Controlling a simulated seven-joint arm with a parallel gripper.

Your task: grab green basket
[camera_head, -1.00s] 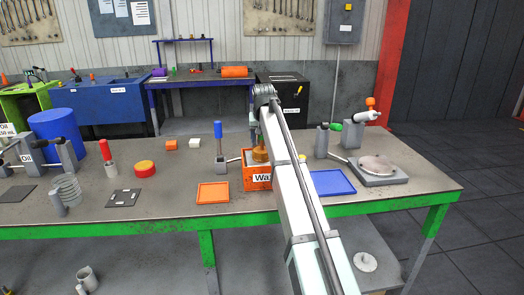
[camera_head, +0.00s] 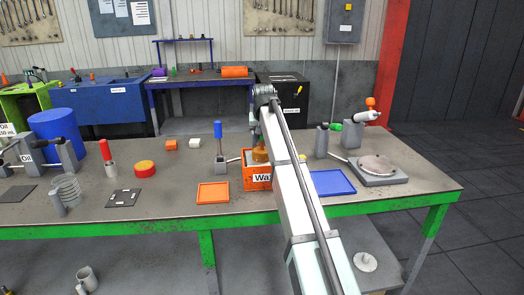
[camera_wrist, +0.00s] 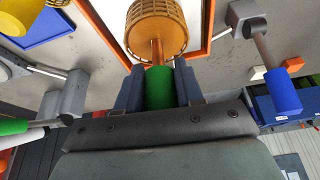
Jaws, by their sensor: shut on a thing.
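The basket (camera_wrist: 156,28) has an orange-yellow slotted bowl, a thin stem and a green handle (camera_wrist: 158,88). My gripper (camera_wrist: 158,80) is shut on this green handle, with one dark finger on each side. In the head view the basket (camera_head: 260,154) shows at the orange box (camera_head: 257,183), whose label is partly hidden by my arm. The basket's bowl is at the box opening; I cannot tell how deep it sits or whether it touches the box. My gripper is mostly hidden behind my arm in the head view.
A blue-handled lever (camera_head: 219,140) stands just left of the box. An orange tray (camera_head: 213,192) lies in front left, and a blue tray (camera_head: 331,182) lies right. A round plate on a grey base (camera_head: 378,178) is further right. Part of a yellow thing (camera_wrist: 18,15) shows in the wrist view.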

